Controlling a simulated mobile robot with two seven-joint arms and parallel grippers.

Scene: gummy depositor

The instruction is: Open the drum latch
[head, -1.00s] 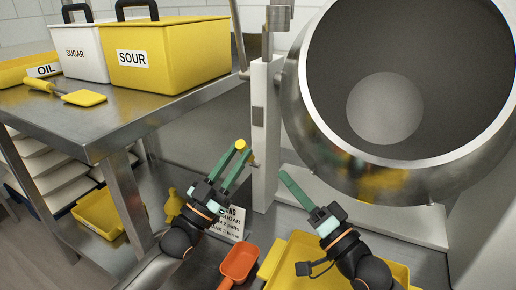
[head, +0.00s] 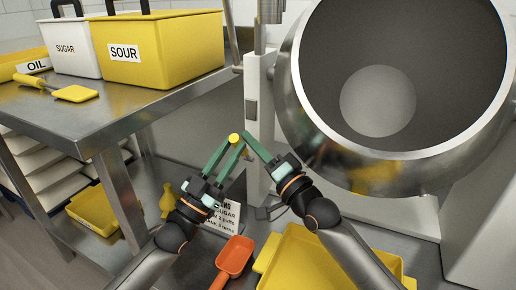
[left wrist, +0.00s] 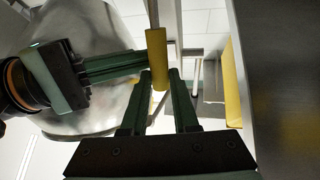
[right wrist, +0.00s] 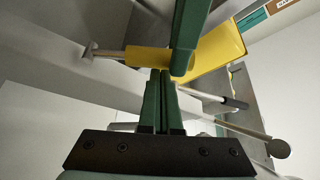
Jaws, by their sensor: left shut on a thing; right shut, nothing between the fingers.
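The drum latch handle is a yellow cylinder grip (head: 234,138) in front of the white post beside the drum. It also shows in the left wrist view (left wrist: 157,58) on a grey rod, and in the right wrist view (right wrist: 147,57). My left gripper (head: 232,146) is shut on this grip at its fingertips, with a gap between the fingers. My right gripper (head: 247,138) is shut and empty, its tips at the grip's right side. Whether they touch it I cannot tell. The steel drum (head: 308,108) has its wide mouth facing me.
A steel table (head: 110,118) at left carries the yellow SOUR bin (head: 165,52), the white SUGAR bin (head: 68,50) and a yellow scoop (head: 75,93). Below are an orange scoop (head: 235,255), a yellow tray (head: 300,250) and a printed sign (head: 228,212). The white post (head: 257,110) stands close behind the grippers.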

